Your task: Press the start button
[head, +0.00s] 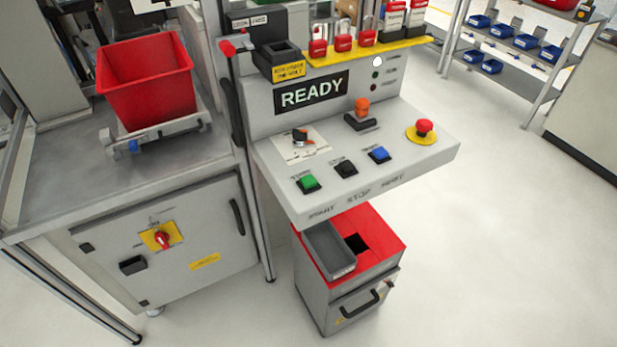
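The console's display (311,93) reads READY. Neither of my grippers shows in the head view, and nothing covers the green button.
A red emergency stop (424,127) on a yellow disc, an orange-topped switch (361,107) and a rotary switch (299,137) share the panel. A red-topped cabinet (384,233) stands below. A red bin (147,84) sits on the left bench. Floor in front and right is clear.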

